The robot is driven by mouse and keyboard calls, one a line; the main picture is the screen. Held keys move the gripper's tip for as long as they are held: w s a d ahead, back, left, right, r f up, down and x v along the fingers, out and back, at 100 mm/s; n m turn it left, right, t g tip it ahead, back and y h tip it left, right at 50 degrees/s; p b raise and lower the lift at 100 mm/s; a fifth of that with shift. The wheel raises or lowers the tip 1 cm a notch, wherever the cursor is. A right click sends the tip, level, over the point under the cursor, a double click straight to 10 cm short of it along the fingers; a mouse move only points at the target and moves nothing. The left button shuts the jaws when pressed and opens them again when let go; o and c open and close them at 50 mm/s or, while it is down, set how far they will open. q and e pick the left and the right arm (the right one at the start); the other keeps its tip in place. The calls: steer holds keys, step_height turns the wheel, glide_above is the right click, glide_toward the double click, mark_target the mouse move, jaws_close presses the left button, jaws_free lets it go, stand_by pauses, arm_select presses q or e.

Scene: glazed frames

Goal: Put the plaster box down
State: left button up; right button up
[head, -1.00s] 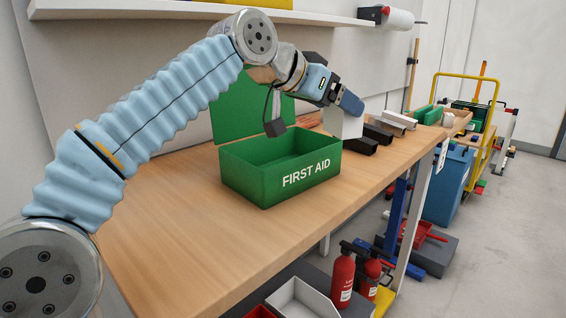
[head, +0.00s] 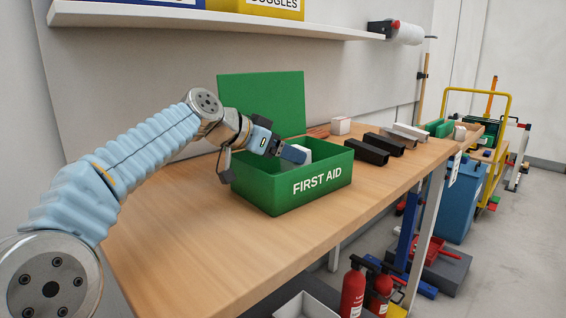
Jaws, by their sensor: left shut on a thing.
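The plaster box (head: 305,150) is a small white box, mostly hidden behind my gripper. It is inside the opening of the green first aid box (head: 310,190); I cannot tell whether it touches the bottom. The first aid box stands on the wooden bench with its green lid (head: 262,98) raised at the back. My left gripper (head: 297,155) reaches in from the left over the box's near-left side and is shut on the plaster box. My right gripper is not in view.
On the bench (head: 190,235), a pale box (head: 340,125) and several dark and white blocks (head: 384,143) stand right of the first aid box. The bench front is clear. A shelf (head: 220,22) runs above. Fire extinguishers (head: 353,290) stand below.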

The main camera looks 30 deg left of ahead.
arm_select(q)
steer(key=shift+f, duration=1.05)
steer(key=o, duration=1.4)
steer(key=v, duration=1.2)
